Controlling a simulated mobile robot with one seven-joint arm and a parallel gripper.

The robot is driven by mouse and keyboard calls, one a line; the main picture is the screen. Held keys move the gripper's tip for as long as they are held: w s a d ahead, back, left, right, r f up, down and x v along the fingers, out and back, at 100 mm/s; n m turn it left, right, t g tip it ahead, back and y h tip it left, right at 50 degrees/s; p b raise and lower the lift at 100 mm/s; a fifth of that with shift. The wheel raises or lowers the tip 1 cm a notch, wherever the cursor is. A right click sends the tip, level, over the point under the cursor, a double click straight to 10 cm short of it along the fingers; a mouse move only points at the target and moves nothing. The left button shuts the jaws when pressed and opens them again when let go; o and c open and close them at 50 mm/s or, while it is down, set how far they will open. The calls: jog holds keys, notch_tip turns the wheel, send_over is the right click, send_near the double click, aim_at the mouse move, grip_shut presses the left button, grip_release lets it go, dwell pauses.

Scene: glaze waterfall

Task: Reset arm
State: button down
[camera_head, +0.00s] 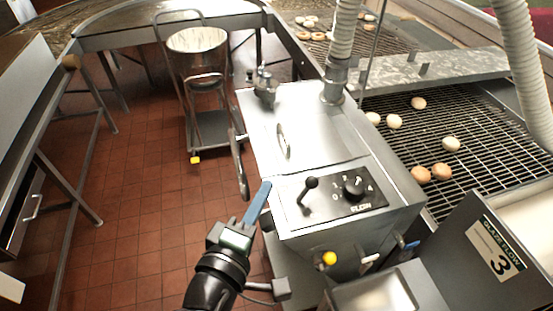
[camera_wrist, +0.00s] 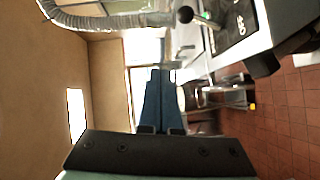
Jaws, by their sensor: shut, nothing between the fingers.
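My gripper (camera_head: 257,203) is at the lower middle of the head view, with its blue fingers together and nothing between them. It is beside the left front corner of the steel machine box (camera_head: 250,110), left of the control panel. I cannot tell whether it touches the box. In the wrist view the blue fingers (camera_wrist: 161,75) are closed and point into the room. The black panel (camera_head: 335,193) has a lever (camera_head: 309,189) with a round black knob and a dial (camera_head: 354,187). The lever knob (camera_wrist: 184,14) also shows at the top of the wrist view.
A wire conveyor (camera_head: 480,125) with several round donuts (camera_head: 451,144) runs at the right. A bucket (camera_head: 197,62) stands on a wheeled cart (camera_head: 213,130) behind. A steel table (camera_head: 52,90) stands at the left. The red tiled floor (camera_head: 130,210) between is clear.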

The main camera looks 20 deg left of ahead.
jog(key=w+d+r+m+t+b, duration=0.1)
jog(key=w+d+r+m+t, duration=0.15)
jog(key=r, duration=0.45)
jog(key=w+d+r+m+t+b, duration=0.1)
jog(key=d+r+m, duration=0.1)
jog(key=r+m, duration=0.35)
jog(key=w+d+r+m+t+b, duration=0.1)
jog(key=d+r, duration=0.2)
jog(key=r, duration=0.6)
jog(key=s+d+r+m+t, duration=0.2)
jog(key=s+r, duration=0.1)
jog(key=r, duration=0.3)
jog(key=s+d+r+m+t, duration=0.1)
jog(key=s+r+m+t, duration=0.1)
jog(key=r, duration=0.4)
jog(key=s+d+r+m+t+b, duration=0.1)
jog(key=s+d+r+m+t, duration=0.1)
jog(key=r, duration=0.4)
jog(key=shift+s+d+r+m, duration=0.35)
jog(key=shift+s+m, duration=0.15)
jog(key=shift+s, duration=0.4)
